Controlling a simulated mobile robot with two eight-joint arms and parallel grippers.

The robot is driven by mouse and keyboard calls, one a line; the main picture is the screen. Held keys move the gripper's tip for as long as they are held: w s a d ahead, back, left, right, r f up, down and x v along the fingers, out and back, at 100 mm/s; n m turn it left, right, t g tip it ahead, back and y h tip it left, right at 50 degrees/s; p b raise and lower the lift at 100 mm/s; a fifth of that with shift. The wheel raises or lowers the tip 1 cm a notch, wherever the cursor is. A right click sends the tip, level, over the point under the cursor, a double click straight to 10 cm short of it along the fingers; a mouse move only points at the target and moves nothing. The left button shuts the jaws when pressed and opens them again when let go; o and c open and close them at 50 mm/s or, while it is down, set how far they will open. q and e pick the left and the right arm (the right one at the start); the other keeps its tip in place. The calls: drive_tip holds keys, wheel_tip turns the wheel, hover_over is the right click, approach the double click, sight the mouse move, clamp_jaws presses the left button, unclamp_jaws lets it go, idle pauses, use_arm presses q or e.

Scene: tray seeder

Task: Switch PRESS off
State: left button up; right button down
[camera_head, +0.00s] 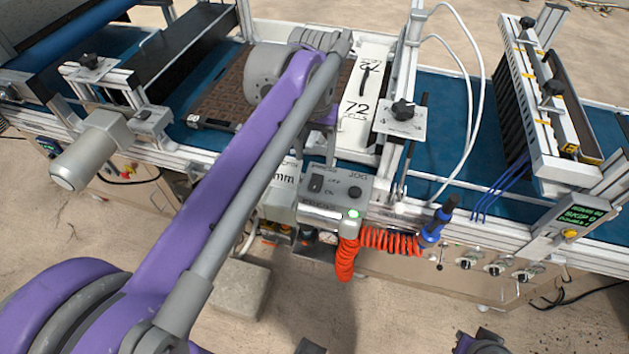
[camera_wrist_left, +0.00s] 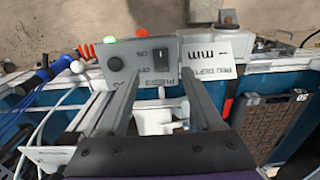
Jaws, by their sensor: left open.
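The PRESS panel (camera_head: 336,203) is a grey control box on the front edge of the machine. It carries a dark rocker switch (camera_head: 316,184) with ON and OFF labels, a round black JOG knob (camera_head: 356,192) and a lit green lamp (camera_head: 354,214). In the left wrist view the panel appears upside down, with the switch (camera_wrist_left: 158,58) between the finger lines and the knob (camera_wrist_left: 116,64) to the left. I cannot tell which way the rocker is tipped. My left gripper (camera_wrist_left: 160,78) is open and empty, pointing toward the panel; the arm mostly hides it in the head view.
An orange coiled hose (camera_head: 385,240) hangs below. A brown cell tray (camera_head: 225,88) lies on the blue belt. A SKIP display (camera_head: 578,218) stands at the right.

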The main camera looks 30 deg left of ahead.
sight(314, 188)
use_arm(q)
wheel_tip(314, 188, down, 10)
drive_tip(key=shift+s+b, duration=0.1)
drive_tip(key=shift+b, duration=0.3)
clamp_jaws()
